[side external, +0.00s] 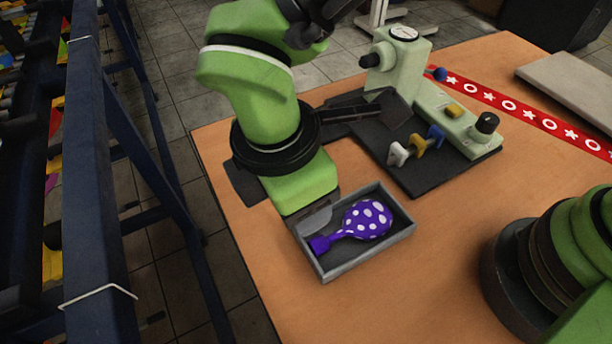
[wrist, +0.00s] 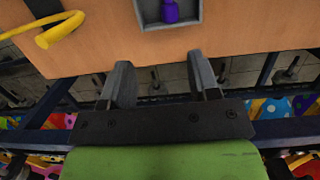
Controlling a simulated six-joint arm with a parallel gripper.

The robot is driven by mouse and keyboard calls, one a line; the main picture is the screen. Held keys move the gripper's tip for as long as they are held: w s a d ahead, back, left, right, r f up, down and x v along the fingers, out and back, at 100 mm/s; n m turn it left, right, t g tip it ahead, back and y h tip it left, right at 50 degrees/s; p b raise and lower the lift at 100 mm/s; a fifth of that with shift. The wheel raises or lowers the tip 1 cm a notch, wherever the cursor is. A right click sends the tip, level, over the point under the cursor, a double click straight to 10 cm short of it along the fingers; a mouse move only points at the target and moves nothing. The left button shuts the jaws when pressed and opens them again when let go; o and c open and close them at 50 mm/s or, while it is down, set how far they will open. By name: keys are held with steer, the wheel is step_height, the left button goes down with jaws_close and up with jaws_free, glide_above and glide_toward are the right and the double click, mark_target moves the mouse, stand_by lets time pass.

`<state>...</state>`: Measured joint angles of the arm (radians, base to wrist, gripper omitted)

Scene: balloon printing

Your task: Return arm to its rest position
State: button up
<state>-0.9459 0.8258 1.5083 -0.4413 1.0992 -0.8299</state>
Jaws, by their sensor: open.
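The purple balloon with white dots (side external: 366,220) lies in a shallow grey tray (side external: 370,256) on the wooden table. Its purple neck end (wrist: 170,12) shows inside the tray (wrist: 168,25) at the top of the wrist view. My gripper (wrist: 162,78) is open and empty, with a wide gap between its two fingers. In the side external view my gripper (side external: 315,218) shows beside and above the tray's upper-left corner, and its fingers are only partly visible. The balloon is apart from the fingers.
A pale green printing machine (side external: 398,50) stands on a dark base behind the tray. A red patterned strip (side external: 510,106) and a grey slab (side external: 575,88) lie at the right. A blue metal frame (side external: 95,180) runs left of the table edge. A yellow cable (wrist: 62,30) shows in the wrist view.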

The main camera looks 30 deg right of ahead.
steer(key=w+d+r+m+t+y, duration=0.2)
steer(key=d+r+m+y, duration=0.2)
steer(key=d+r+m, duration=0.9)
steer(key=s+d+r+m+t, duration=0.5)
steer(key=s+d+m, duration=0.4)
steer(key=d, duration=0.2)
steer(key=shift+s+d+r, duration=0.2)
steer(key=shift+s+r, duration=0.1)
steer(key=shift+r, duration=0.2)
